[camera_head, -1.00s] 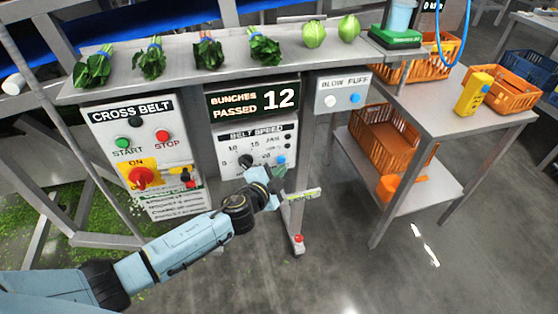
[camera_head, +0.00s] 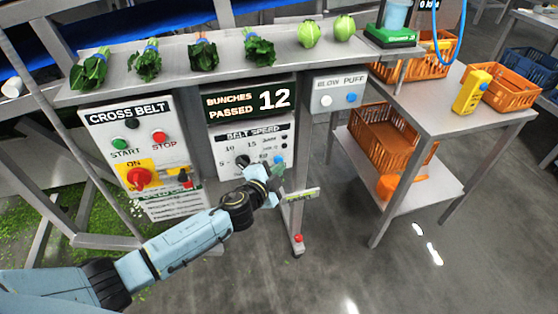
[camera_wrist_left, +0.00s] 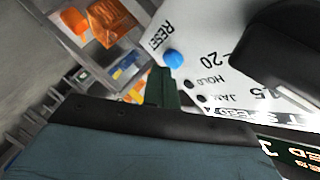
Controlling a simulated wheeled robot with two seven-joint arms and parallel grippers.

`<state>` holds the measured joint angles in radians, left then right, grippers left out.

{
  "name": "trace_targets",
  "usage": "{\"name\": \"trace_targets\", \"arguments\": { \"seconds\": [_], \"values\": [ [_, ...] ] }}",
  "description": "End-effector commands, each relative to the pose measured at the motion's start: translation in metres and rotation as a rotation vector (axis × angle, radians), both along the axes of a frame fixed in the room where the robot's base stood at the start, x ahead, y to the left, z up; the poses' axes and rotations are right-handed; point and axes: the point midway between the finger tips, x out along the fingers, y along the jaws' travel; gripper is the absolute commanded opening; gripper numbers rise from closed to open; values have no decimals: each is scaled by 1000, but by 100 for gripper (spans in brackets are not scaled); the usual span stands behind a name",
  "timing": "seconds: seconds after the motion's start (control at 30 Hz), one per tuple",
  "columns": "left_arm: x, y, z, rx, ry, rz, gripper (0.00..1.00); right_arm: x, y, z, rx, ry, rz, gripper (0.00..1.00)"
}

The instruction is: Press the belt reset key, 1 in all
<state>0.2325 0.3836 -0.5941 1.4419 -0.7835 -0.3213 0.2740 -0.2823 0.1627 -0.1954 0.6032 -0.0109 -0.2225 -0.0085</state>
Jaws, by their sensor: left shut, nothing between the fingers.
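The belt reset key is a round blue button on the white belt speed panel (camera_head: 229,143). In the head view the key (camera_head: 279,159) shows just above my left gripper (camera_head: 276,173). In the left wrist view the blue key (camera_wrist_left: 174,57) sits beside the word RESET, close beyond the dark green fingertips (camera_wrist_left: 168,88). The fingers are shut with nothing between them. A small gap seems to lie between fingertips and key; contact cannot be told. A black speed knob (camera_head: 242,161) is left of the key. My right gripper is not in view.
The cross belt panel (camera_head: 104,118) with start, stop and a red switch (camera_head: 139,177) is at left. The blow puff panel (camera_head: 339,84) with white and blue buttons is upper right. Leafy bunches lie on the shelf (camera_head: 175,67) above. Open floor lies right of my arm.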

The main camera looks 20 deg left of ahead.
Motion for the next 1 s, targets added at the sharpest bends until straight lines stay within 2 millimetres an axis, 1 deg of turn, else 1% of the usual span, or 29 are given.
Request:
{"name": "trace_targets", "arguments": {
  "seconds": [0.13,0.3,0.53,1.0],
  "values": [
    [1,1,1,-1,0,0,0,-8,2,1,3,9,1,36],
    [1,1,1,-1,1,0,0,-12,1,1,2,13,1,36],
    [2,2,1,-1,1,0,0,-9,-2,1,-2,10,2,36],
    [7,5,1,-2,1,0,0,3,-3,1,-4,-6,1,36]
  ]
}}
